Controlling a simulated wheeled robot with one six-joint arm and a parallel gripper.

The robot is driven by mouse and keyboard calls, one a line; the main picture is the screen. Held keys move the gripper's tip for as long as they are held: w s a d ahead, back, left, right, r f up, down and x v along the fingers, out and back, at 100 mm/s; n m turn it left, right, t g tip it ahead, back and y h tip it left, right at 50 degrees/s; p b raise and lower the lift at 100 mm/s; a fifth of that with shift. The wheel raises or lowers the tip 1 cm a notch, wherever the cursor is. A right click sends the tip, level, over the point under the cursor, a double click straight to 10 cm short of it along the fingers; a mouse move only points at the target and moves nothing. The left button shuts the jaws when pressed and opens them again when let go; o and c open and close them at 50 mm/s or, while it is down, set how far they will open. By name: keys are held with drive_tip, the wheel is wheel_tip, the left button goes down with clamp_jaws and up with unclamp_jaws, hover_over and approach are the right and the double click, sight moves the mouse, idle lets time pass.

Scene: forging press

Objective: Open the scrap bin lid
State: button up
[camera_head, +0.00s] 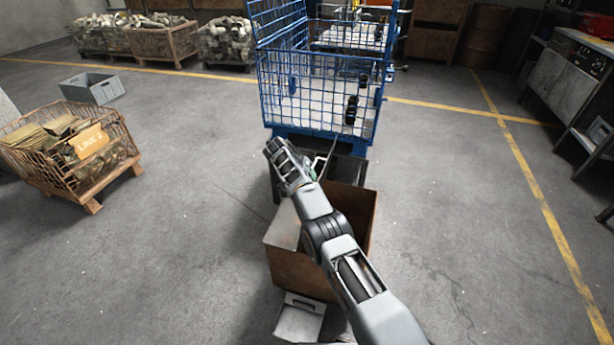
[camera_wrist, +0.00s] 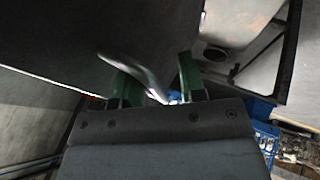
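The scrap bin seems to be the rusty brown box (camera_head: 297,272) in the middle of the head view, below my arm. A grey panel (camera_head: 286,226) shows at its upper left; I cannot tell whether it is the lid. My gripper (camera_head: 318,165) is at the bin's far side, mostly hidden behind my wrist. In the wrist view, its two green fingers (camera_wrist: 157,84) stand apart. A curved metal handle (camera_wrist: 145,75) runs between them, close to the left finger; I cannot tell if they touch. A dark flat surface (camera_wrist: 50,45) fills the upper left there.
A blue wire cage cart (camera_head: 318,92) stands just beyond the bin. A wooden-based wire crate (camera_head: 70,150) and a grey tote (camera_head: 91,88) are at left. A workbench (camera_head: 566,85) is at right. The floor is clear on both sides of the bin.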

drive_tip(key=shift+d+r, duration=0.1)
drive_tip(key=shift+d, duration=0.05)
drive_tip(key=shift+r, duration=0.1)
drive_tip(key=p+v, duration=1)
drive_tip(key=v, duration=0.1)
drive_tip(key=shift+s+a+r, duration=0.2)
drive_tip(key=shift+r, duration=0.1)
